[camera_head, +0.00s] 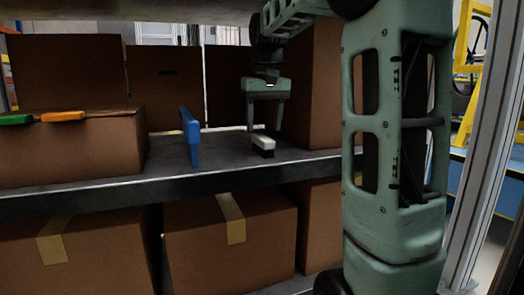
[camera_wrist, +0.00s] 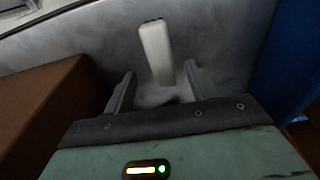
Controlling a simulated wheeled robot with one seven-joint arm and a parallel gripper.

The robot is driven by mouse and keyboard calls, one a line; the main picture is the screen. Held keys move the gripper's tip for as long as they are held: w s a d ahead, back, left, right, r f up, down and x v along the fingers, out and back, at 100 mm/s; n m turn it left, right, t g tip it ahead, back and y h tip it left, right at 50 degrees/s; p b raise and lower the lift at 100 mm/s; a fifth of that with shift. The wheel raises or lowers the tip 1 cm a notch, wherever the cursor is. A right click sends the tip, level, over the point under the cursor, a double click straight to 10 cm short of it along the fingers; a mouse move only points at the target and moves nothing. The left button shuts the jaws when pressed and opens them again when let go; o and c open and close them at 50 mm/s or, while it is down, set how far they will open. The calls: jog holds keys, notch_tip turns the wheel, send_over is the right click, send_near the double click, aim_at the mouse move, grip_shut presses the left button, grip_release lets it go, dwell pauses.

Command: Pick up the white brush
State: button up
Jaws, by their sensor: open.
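The white brush (camera_head: 263,143) lies on the grey shelf (camera_head: 215,160), close to its front edge. In the wrist view the brush (camera_wrist: 155,48) is a narrow white bar pointing away from my gripper, with a pale, unclear part at its near end. My gripper (camera_head: 264,126) points down just above the brush in the head view. In the wrist view my gripper (camera_wrist: 159,70) is open, with one finger on each side of the brush's near end. No finger visibly touches it.
A blue upright object (camera_head: 190,137) stands on the shelf to the left. A brown box (camera_head: 70,147) carries a green item (camera_head: 15,119) and an orange item (camera_head: 62,116). A tall brown box (camera_head: 312,85) stands right of my gripper. Taped boxes (camera_head: 200,240) fill the level below.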

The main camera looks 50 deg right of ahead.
aim_at(263, 137)
notch_tip(263, 137, down, 5)
jog(key=b, duration=0.4)
jog(key=shift+w+r, duration=0.1)
jog(key=shift+w, duration=0.05)
jog(key=shift+r, duration=0.1)
jog(key=c, duration=1.2)
jog(key=shift+r, duration=0.15)
